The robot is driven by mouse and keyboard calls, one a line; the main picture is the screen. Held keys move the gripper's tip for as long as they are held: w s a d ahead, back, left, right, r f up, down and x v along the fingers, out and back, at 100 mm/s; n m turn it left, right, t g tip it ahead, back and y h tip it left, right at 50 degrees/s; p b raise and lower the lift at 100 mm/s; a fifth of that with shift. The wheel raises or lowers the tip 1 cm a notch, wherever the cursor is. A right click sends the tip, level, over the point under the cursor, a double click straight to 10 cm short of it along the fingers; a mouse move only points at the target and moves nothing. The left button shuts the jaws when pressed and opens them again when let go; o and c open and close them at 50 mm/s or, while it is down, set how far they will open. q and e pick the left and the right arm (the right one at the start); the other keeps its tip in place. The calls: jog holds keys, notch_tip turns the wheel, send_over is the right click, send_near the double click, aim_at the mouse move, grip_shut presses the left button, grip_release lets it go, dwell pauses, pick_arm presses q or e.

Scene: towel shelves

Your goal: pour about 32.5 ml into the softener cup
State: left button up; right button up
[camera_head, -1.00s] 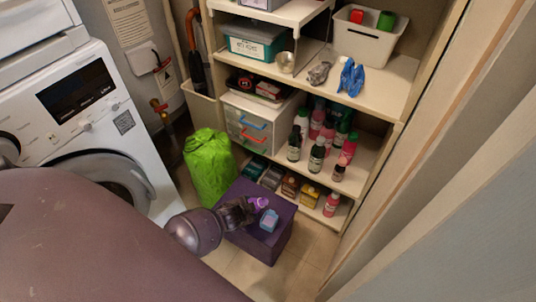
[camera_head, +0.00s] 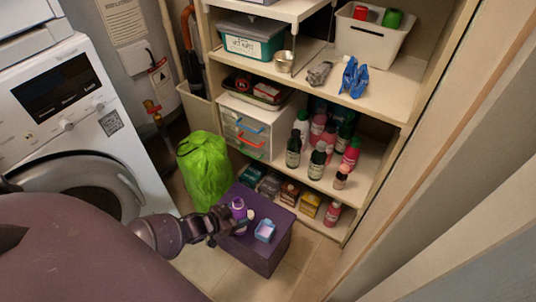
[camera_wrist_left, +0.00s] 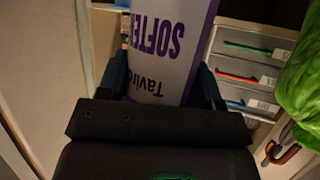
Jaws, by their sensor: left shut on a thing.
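A purple and white softener bottle (camera_head: 238,208) is held by my left gripper (camera_head: 232,222) over the left part of the purple box. In the left wrist view the bottle (camera_wrist_left: 161,45) fills the space between the dark fingers, its "SOFTE…" label upside down in the picture. In the head view the bottle looks about upright. The light-blue softener cup (camera_head: 265,231) stands on the box to the right of the bottle, apart from it. The liquid level in the cup is too small to read. My right gripper is not in view.
The purple box (camera_head: 258,257) stands on the floor before shelves with several bottles and cartons. A green bag (camera_head: 205,170) is close behind left, a washing machine (camera_head: 75,130) farther left. Floor (camera_head: 310,262) to the right is clear. A small white thing (camera_head: 250,214) shows beside the bottle.

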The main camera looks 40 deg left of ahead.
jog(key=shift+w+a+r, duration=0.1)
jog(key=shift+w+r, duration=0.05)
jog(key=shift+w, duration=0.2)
pick_arm(q)
jog(key=shift+w+r, duration=0.1)
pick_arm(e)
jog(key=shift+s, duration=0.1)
pick_arm(q)
jog(key=shift+r, duration=0.1)
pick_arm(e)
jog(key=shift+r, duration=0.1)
